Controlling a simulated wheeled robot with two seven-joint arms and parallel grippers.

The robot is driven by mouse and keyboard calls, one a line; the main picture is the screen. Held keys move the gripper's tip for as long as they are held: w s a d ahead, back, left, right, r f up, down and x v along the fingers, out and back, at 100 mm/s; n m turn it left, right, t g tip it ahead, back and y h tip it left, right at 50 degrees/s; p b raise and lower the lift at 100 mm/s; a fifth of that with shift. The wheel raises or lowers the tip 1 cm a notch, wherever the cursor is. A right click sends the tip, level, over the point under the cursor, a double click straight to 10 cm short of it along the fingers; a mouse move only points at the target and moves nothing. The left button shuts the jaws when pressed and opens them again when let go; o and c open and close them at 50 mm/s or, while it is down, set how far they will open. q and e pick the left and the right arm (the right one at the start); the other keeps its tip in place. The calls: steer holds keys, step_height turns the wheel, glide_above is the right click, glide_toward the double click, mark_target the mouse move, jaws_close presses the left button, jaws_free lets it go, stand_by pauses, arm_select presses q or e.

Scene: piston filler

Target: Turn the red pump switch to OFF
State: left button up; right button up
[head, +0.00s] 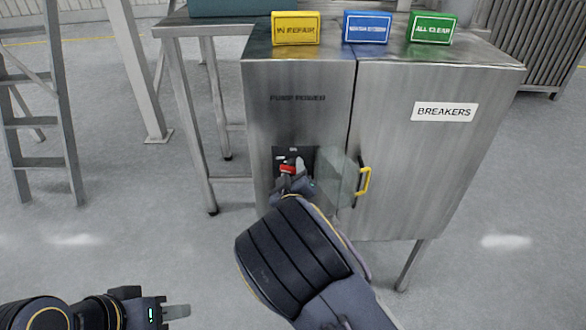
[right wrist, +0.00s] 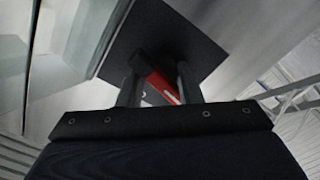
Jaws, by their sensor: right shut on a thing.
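The red pump switch (head: 287,169) sits on a dark plate (head: 310,156) on the front of the grey cabinet, below the words PUMP POWER. My right gripper (head: 291,178) reaches to it from below and partly covers it. In the right wrist view the red switch (right wrist: 162,85) lies between the two fingers of my right gripper (right wrist: 155,85), which is shut on it. The switch's setting cannot be read clearly. My left gripper (head: 176,312) is low at the left, away from the cabinet; its fingers show edge-on, so its opening is unclear.
A clear cover (head: 338,178) stands open just right of the switch, beside a yellow handle (head: 364,181) on the BREAKERS door (head: 440,160). Yellow, blue and green boxes (head: 432,30) stand on the cabinet top.

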steer(key=shift+n, duration=1.1)
steer(key=shift+a, duration=0.1)
steer(key=o, duration=1)
steer(key=shift+s, duration=3.95)
